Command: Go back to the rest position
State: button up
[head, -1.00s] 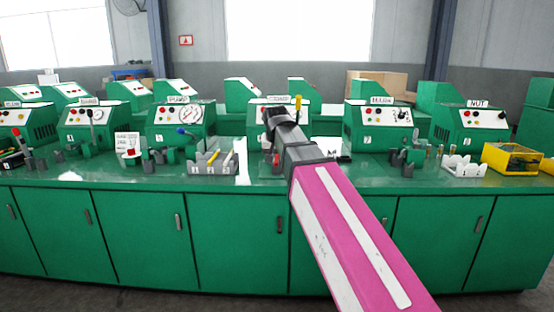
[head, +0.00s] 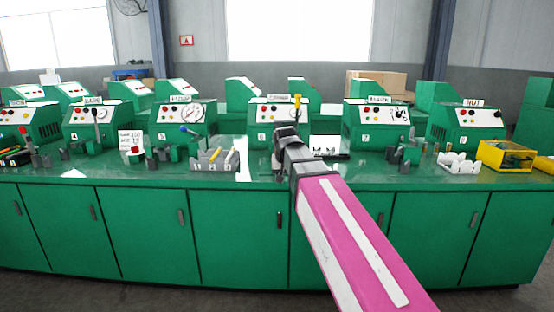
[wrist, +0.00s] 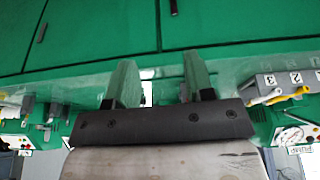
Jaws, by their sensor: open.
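My gripper shows in the wrist view (wrist: 160,85), its two fingers parallel and apart with nothing between them. In the head view my pink and grey arm reaches forward over the green bench (head: 250,182), and the gripper end (head: 287,140) is above the bench top in front of the middle machine (head: 262,114). The fingertips are hard to make out there because the wrist hides them.
Several green machines with white panels line the bench. A white numbered holder (head: 458,163) and a yellow box (head: 503,156) stand at the right. The front bench edge is mostly clear.

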jog(key=s+d+f+g, duration=0.1)
jog(key=s+d+f, duration=0.3)
jog(key=f, duration=0.6)
jog(key=s+d+f+g, duration=0.1)
jog(key=s+d+f, duration=0.4)
jog(key=f, duration=0.6)
jog(key=s+d+f+g, duration=0.1)
jog(key=s+d+f, duration=0.4)
jog(key=f, duration=0.6)
jog(key=shift+s+d+f+g, duration=0.15)
jog(key=shift+d+f+g, duration=0.2)
jog(key=shift+d, duration=0.6)
